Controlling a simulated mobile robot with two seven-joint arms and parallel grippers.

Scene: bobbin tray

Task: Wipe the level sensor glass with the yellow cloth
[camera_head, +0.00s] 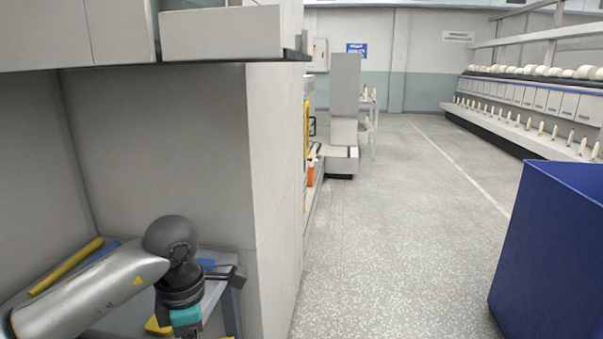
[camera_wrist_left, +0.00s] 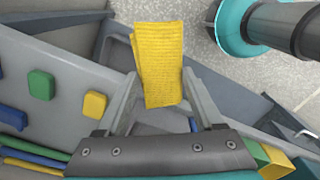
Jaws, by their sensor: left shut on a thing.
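The yellow cloth (camera_wrist_left: 158,60) is a folded, ribbed piece in the left wrist view. It sits between the two fingers of my left gripper (camera_wrist_left: 160,92), which is shut on it, and it sticks out past the fingertips. In the head view my left arm reaches in at the lower left, over a grey bench, and its fingertips are not clearly seen. I cannot make out the level sensor glass in either view. My right gripper is not in view.
In the left wrist view, green (camera_wrist_left: 41,85), yellow (camera_wrist_left: 94,105) and blue (camera_wrist_left: 13,117) blocks lie on a grey surface. In the head view, a grey cabinet side (camera_head: 273,170) stands beside my left arm. A blue bin (camera_head: 550,255) stands at right; the floor between is clear.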

